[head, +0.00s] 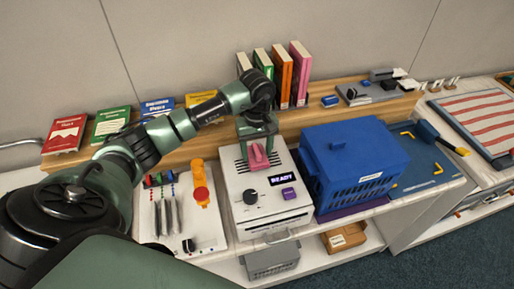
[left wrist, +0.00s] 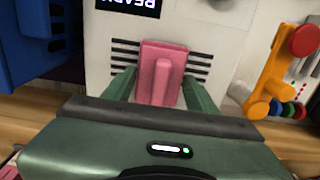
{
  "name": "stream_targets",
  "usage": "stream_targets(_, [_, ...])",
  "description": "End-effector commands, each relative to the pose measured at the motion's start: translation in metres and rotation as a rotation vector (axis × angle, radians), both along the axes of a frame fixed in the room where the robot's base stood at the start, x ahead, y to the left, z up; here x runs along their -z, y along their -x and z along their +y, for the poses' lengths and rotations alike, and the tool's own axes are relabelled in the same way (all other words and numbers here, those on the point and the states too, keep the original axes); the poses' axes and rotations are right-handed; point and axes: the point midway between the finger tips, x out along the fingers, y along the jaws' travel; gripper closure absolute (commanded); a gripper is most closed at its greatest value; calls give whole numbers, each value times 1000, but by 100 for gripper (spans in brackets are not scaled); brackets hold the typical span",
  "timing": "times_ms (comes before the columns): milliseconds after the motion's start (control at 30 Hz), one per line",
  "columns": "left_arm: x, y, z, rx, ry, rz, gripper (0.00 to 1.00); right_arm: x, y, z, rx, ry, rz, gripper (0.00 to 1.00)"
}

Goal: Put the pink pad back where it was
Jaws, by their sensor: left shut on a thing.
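The pink pad (head: 259,158) has a raised ridge and is over the vented top of a white machine (head: 236,205) with a "READY" display, a black knob and a purple button. My left gripper (head: 258,150) comes down from above and is shut on the pad. In the left wrist view the pad (left wrist: 162,75) is between the two green fingers, in front of the machine's dark vent slots. I cannot tell whether the pad touches the machine's top. My right gripper is not in view.
A blue crate (head: 352,165) stands right of the machine. A white board (head: 205,235) with tools and an orange piece is at its left. Books (head: 300,75) stand on the wooden shelf behind. A small grey basket (head: 272,262) and a cardboard box (head: 345,238) are below.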

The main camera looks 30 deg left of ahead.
Motion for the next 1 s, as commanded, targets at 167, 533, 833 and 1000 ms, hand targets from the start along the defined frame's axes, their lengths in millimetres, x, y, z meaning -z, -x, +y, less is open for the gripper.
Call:
stream_targets(167, [-1, -1, 0, 0, 1, -2, 75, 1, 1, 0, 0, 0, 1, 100])
stream_targets(533, [2, -1, 0, 0, 0, -1, 21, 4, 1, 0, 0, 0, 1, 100])
stream_targets(833, [-5, -1, 0, 0, 0, -4, 21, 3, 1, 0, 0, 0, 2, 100])
stream_targets(1000, [-34, -3, 1, 0, -1, -9, 21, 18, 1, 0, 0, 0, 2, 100])
